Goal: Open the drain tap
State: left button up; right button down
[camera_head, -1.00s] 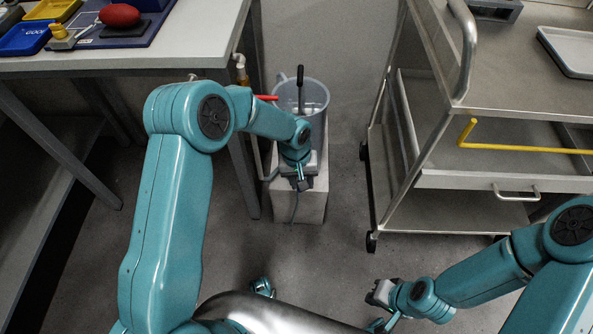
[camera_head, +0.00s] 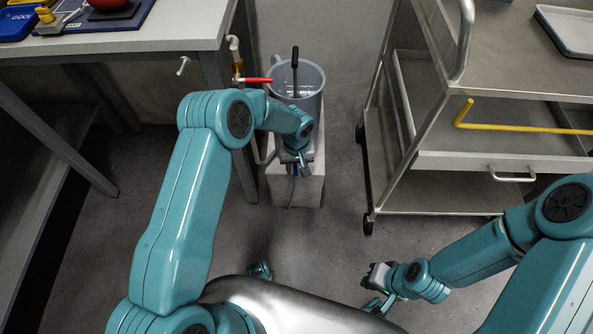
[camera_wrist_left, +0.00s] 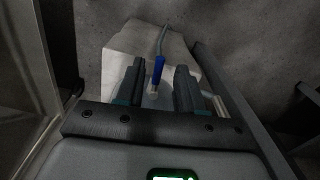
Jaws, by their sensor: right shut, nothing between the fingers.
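A blue-sleeved lever (camera_wrist_left: 158,68) with a pale metal end shows in the left wrist view, on a grey tube in front of a pale block. My left gripper (camera_wrist_left: 157,86) is open, with the blue lever between its fingers, seemingly touching neither. In the head view the left gripper (camera_head: 298,164) is low in front of the pale block (camera_head: 300,191), its fingertips partly hidden. A red lever (camera_head: 256,80) sits on a brass valve (camera_head: 238,69) left of the grey jug (camera_head: 311,77). Which lever is the drain tap is not clear. My right gripper (camera_head: 374,288) is shut and empty above the floor.
The jug stands on the block and holds a black-handled rod (camera_head: 295,58). A table (camera_head: 130,48) is at the left. A steel cart (camera_head: 485,130) with a yellow bar (camera_head: 520,128) is at the right. Floor (camera_head: 330,235) between them is clear.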

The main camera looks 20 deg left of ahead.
pick_arm(q)
jog(key=shift+f, duration=1)
grip_shut()
jog(key=shift+s+a+m+b, duration=0.1)
jog(key=shift+a+m+b, duration=0.3)
jog(key=shift+m, duration=0.4)
grip_release()
notch_tip(320, 180, up, 16)
jog(key=p, duration=0.3)
jog(key=shift+r+p, duration=0.2)
jog(key=shift+p, duration=0.2)
